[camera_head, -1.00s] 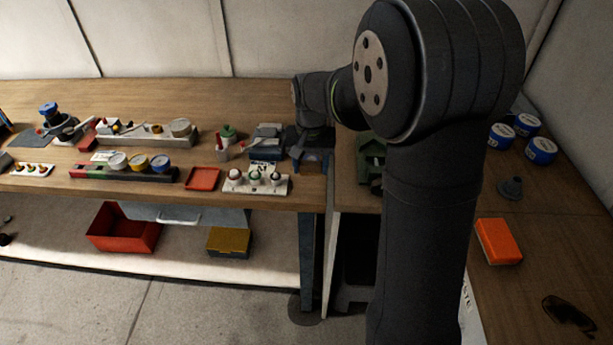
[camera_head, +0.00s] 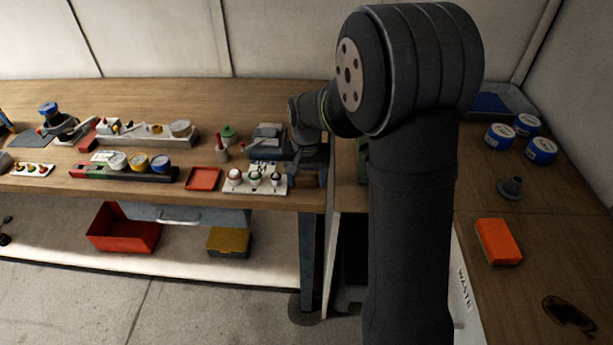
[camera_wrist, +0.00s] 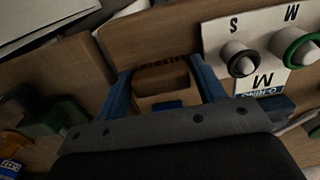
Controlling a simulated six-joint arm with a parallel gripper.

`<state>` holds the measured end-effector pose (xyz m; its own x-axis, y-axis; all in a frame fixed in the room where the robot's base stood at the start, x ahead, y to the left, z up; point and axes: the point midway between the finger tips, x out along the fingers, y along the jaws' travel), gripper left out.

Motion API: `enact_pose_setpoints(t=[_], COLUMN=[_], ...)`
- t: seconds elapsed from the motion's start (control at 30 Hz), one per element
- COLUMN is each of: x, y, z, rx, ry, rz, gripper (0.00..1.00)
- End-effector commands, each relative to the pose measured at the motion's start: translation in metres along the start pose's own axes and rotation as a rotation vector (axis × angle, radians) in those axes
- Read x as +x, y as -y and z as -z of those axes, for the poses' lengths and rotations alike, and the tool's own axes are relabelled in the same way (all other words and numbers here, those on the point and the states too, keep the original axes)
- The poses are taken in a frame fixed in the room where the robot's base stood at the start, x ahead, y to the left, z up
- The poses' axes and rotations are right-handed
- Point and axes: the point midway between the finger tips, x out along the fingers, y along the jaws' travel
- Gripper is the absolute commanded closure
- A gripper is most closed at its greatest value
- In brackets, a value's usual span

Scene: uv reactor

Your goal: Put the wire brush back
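My gripper (camera_wrist: 162,68) has two blue fingers, in the wrist view on either side of a wooden block-like piece. This piece (camera_wrist: 163,80) has a dark rough strip along its far edge and a blue patch near the palm. It may be the wire brush, but I cannot be sure. It nearly fills the gap between the fingers; whether they touch it is not clear. In the head view my gripper (camera_head: 308,165) is low over the right end of the wooden bench (camera_head: 250,95), mostly hidden by my wrist.
A white O-ring board (camera_head: 238,187) stands left of my gripper; its S peg (camera_wrist: 240,60) is near the right finger. A red tray (camera_head: 203,179) lies further left. A grey device (camera_head: 266,140) is behind. Blue-lidded tubs (camera_head: 540,150) and an orange block (camera_head: 497,242) are on the right bench.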

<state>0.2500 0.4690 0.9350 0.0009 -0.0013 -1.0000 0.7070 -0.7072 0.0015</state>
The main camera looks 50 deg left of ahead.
Motion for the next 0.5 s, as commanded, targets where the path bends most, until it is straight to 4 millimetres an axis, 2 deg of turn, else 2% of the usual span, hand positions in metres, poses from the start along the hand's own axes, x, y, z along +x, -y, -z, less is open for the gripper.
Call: enact_pose_setpoints(t=[0.27,0.37,0.5], x=[-0.005,-0.017,-0.045], y=[0.000,0.000,0.000], z=[0.000,0.001,0.001], rx=[0.000,0.000,0.000], ry=[-0.002,-0.003,-0.005], rz=[0.001,0.001,0.002], gripper=[0.37,0.37,0.37])
